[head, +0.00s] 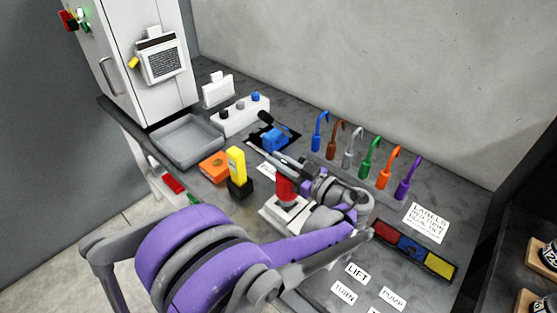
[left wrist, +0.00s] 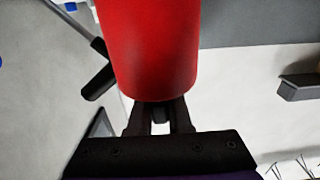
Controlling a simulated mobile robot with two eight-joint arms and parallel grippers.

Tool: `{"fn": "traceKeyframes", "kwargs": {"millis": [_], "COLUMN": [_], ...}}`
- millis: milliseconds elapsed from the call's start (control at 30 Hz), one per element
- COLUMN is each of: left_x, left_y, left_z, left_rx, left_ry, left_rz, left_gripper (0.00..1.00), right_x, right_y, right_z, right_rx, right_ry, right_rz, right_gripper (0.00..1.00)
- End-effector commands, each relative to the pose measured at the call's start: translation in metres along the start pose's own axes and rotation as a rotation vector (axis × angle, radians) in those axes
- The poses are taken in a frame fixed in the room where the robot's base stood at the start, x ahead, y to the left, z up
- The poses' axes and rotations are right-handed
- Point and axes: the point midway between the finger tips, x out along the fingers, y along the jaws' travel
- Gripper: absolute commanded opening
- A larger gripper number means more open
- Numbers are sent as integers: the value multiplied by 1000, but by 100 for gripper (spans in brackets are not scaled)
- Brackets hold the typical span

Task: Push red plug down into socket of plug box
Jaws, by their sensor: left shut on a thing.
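The red plug (head: 286,189) is a red cylinder standing upright over the white plug box (head: 269,212) near the middle of the bench. My left gripper (head: 294,178) reaches in from the right side of the plug and is shut on it. In the left wrist view the red plug (left wrist: 152,50) fills the upper middle, right in front of the dark fingers (left wrist: 160,118). The socket is hidden under the plug and I cannot tell how deep the plug sits. My right gripper is not in view.
A yellow and black device (head: 237,170) and an orange block (head: 214,166) stand left of the plug box. A blue part on a black mat (head: 289,137) lies behind. Several coloured hooks (head: 369,158) stand at back right. A grey tray (head: 186,142) is at left.

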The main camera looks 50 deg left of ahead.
Motion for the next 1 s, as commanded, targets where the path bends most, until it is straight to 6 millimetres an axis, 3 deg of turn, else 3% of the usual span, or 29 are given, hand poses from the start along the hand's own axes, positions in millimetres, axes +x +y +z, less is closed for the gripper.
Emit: {"fn": "traceKeyframes", "kwargs": {"millis": [1000], "left_x": [0], "left_y": [0], "left_z": [15], "left_rx": [1], "left_ry": [1], "left_rz": [0], "left_gripper": [0], "right_x": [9], "right_y": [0], "right_z": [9], "right_rx": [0], "right_ry": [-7], "right_rz": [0], "right_gripper": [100]}}
